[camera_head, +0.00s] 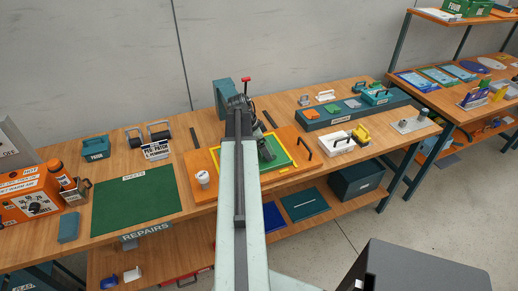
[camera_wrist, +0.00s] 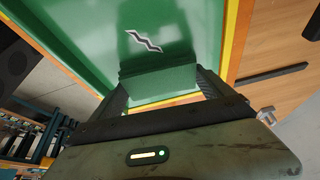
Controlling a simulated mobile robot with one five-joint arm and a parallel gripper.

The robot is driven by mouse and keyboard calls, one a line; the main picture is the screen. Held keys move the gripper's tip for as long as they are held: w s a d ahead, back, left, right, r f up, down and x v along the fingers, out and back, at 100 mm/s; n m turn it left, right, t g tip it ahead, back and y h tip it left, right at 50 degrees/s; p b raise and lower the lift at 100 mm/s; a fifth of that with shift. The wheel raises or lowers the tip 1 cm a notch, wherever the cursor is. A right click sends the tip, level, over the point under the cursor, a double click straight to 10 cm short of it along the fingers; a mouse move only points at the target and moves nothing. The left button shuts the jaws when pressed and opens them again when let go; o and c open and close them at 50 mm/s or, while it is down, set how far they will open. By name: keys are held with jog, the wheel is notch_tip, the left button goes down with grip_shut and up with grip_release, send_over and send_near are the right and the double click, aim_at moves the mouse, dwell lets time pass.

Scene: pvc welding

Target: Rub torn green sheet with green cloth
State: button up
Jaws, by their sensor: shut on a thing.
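The torn green sheet (camera_wrist: 190,30) lies flat inside a yellow border in the wrist view. A jagged dark tear with a pale edge (camera_wrist: 143,41) runs across it. In the head view the sheet (camera_head: 279,163) is partly hidden behind my arm. My gripper (camera_wrist: 161,84) is shut on the green cloth (camera_wrist: 158,80), a folded dark green pad between the fingers. The cloth is over the sheet, just beside the tear. I cannot tell whether it touches the sheet. In the head view my gripper (camera_head: 268,152) is over the sheet, and the cloth is not clear there.
An orange board (camera_head: 205,188) surrounds the sheet, with a white cup (camera_head: 203,177) at its left and a black handle (camera_head: 303,149) at its right. A green mat (camera_head: 134,205) lies to the left. A long teal tray (camera_head: 340,119) holds pads behind right.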

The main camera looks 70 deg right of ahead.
notch_tip(320, 180, up, 6)
jog(key=p, duration=0.6)
notch_tip(320, 180, up, 3)
jog(key=p, duration=0.3)
jog(key=shift+r, duration=0.15)
dwell(0.3)
